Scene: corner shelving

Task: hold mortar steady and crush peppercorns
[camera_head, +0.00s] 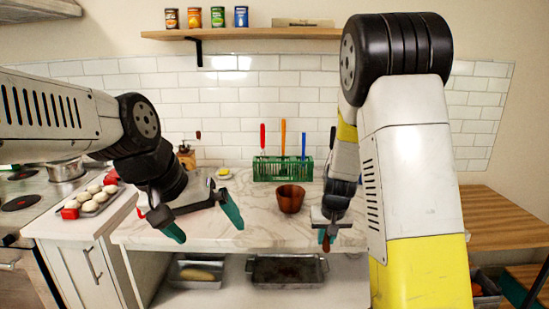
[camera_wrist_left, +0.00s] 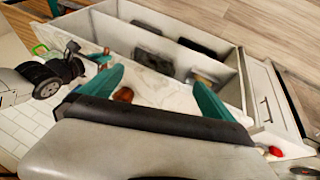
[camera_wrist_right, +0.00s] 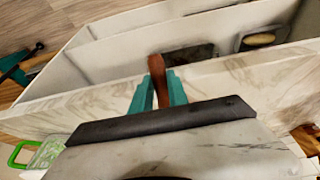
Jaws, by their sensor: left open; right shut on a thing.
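The brown mortar (camera_head: 291,198) stands upright on the marble counter. It also shows between my left fingers in the left wrist view (camera_wrist_left: 123,94), apart from them. My left gripper (camera_head: 204,222) is open and empty, to the left of the mortar near the counter's front edge. My right gripper (camera_head: 327,232) is shut on the brown wooden pestle (camera_wrist_right: 157,68), to the right of and nearer than the mortar. The pestle's lower end (camera_head: 326,244) shows below the fingers. The mortar's inside is too dark to show any peppercorns.
A green rack (camera_head: 270,169) with colored-handled utensils stands behind the mortar. A pepper mill (camera_head: 186,155) and a small dish with something yellow (camera_head: 224,173) are at the back left. Trays (camera_head: 287,271) sit on the shelf below. The counter around the mortar is clear.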

